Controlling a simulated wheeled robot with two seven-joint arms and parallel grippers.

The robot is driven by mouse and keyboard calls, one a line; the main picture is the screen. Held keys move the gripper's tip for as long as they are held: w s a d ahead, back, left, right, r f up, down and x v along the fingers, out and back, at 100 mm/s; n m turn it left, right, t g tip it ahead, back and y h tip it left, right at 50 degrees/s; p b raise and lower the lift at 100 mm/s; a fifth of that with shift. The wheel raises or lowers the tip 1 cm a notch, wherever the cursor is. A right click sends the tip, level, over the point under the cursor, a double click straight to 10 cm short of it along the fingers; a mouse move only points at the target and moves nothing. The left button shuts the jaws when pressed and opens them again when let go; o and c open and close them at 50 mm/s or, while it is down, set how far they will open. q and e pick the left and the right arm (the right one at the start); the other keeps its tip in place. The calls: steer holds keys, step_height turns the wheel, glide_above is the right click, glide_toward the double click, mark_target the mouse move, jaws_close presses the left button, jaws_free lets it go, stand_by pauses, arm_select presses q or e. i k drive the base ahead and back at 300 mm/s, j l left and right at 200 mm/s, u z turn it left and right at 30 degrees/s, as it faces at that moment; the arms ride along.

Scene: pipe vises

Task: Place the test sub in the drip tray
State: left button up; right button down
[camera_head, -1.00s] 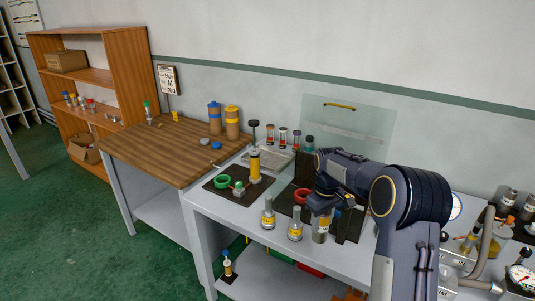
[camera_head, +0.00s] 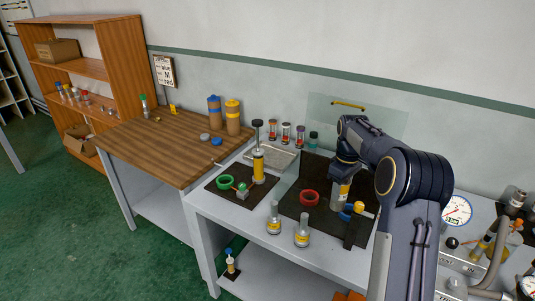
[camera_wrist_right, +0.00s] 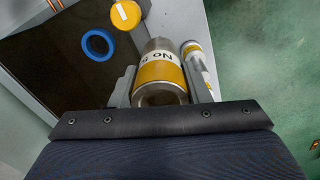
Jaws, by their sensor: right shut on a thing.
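My right gripper (camera_head: 344,173) is shut on a metal cylinder with a yellow band, which I take to be the test sub (camera_head: 341,193). It holds the sub over the right part of the dark mat. In the right wrist view the sub (camera_wrist_right: 160,72) sits between the two fingers (camera_wrist_right: 160,88), with part of a dark word on its white band. A shallow light-grey tray, apparently the drip tray (camera_head: 284,160), lies at the back of the grey bench, left of my gripper and partly hidden by a yellow pump-like device. My left gripper is out of view.
A red ring (camera_head: 309,198) lies on the mat and a blue ring (camera_head: 346,213) near my gripper. The yellow device (camera_head: 258,165) stands before the tray; several small jars stand behind it.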

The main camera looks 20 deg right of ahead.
mark_target(276, 163)
steer(key=i, duration=1.7)
